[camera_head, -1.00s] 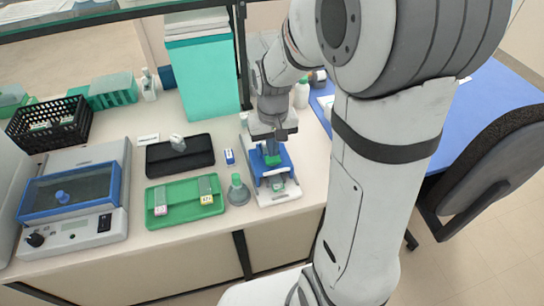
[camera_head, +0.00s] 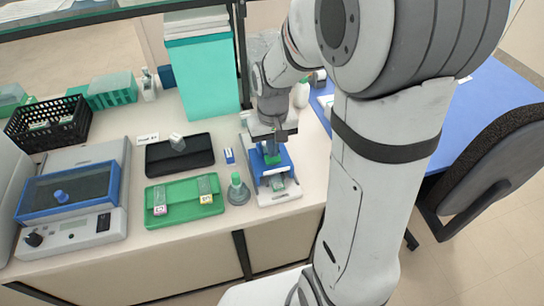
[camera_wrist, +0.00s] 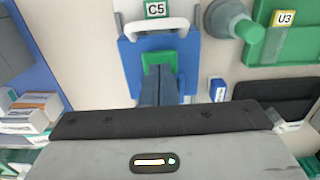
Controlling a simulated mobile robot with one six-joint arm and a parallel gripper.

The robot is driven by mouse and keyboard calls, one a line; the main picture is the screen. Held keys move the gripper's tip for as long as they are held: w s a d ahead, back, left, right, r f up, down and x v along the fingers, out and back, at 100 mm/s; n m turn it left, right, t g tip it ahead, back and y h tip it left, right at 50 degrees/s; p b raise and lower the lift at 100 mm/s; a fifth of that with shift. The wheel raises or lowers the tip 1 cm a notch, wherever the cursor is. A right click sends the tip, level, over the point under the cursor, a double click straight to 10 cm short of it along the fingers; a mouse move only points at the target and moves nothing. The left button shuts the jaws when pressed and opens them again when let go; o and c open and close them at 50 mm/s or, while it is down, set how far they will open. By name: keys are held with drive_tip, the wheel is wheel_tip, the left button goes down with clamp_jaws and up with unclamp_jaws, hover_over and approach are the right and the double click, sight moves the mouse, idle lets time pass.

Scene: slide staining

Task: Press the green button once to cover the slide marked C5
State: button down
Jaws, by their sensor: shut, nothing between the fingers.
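A blue and white device (camera_head: 287,160) stands near the front edge of the bench, with a white handle across its front. Its green button (camera_wrist: 158,60) shows in the wrist view on the blue part. My gripper (camera_head: 270,152) is shut and empty, pointing down over the device. In the wrist view its fingertips (camera_wrist: 159,75) overlap the button's near edge; I cannot tell whether they press it. The slide with the green C5 label (camera_wrist: 156,9) lies just beyond the handle; the label also shows in the head view (camera_head: 278,185).
A grey-based bottle with green cap (camera_head: 237,187) stands left of the device. Beyond are a green tray (camera_head: 184,211) with slides, one marked U3 (camera_wrist: 285,17), a black case (camera_head: 180,160) and a blue-lidded machine (camera_head: 68,195). A small blue and white box (camera_head: 229,156) lies close by.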

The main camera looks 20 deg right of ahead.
drive_tip(key=shift+f+b, duration=0.6)
drive_tip(key=shift+f, duration=0.25)
idle(0.4)
drive_tip(key=shift+r+p, duration=2.6)
drive_tip(key=shift+r, duration=0.95)
drive_tip(key=shift+s+r, duration=0.15)
drive_tip(key=shift+r, duration=0.05)
drive_tip(key=s+r+t, duration=0.3)
drive_tip(key=s+r, duration=0.6)
drive_tip(key=s, duration=0.4)
drive_tip(key=shift+s+d, duration=0.15)
drive_tip(key=shift+s, duration=0.1)
